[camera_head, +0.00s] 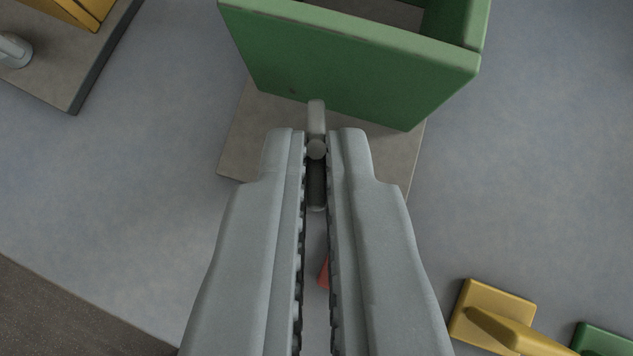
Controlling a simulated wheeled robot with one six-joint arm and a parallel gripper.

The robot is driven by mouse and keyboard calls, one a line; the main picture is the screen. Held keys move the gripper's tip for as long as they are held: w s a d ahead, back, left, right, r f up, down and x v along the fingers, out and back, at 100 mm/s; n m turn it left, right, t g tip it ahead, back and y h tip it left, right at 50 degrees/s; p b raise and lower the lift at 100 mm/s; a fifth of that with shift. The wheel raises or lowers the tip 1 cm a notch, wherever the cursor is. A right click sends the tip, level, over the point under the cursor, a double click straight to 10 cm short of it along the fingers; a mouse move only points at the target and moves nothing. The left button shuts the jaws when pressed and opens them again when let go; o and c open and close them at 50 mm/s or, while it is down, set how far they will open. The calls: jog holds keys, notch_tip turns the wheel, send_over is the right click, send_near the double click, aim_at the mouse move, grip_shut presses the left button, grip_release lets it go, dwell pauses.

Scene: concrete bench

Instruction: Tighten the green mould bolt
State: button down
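The green mould (345,65) is an open-topped green box at the top of the view. It stands on a grey-brown base plate (240,140). The mould bolt has a grey bar handle (316,118) and a small round knob (316,149). It sits in front of the mould's near wall. My gripper (316,148) points up the picture, with its two grey fingers on either side of the handle. The gap is about as narrow as the bar, and the fingers look shut on it. The fingers hide part of the bolt and plate.
A yellow mould (72,10) on a grey plate, with a grey bolt end (14,50), is at upper left. A yellow handled tool (495,315) and a green piece (598,340) lie at lower right. A small red thing (323,274) shows between my fingers. The right side is clear.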

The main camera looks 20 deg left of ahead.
jog(key=shift+s+a+m+t+h, duration=0.1)
jog(key=shift+a+m+t+h, duration=0.05)
jog(key=shift+m+h, duration=0.6)
jog(key=shift+a+m+t+h, duration=0.15)
jog(key=shift+m+h, duration=0.4)
jog(key=shift+m, duration=0.4)
jog(key=c, duration=1.9)
grip_release()
jog(key=shift+r, duration=0.1)
jog(key=v, duration=1.7)
jog(key=shift+s, duration=0.1)
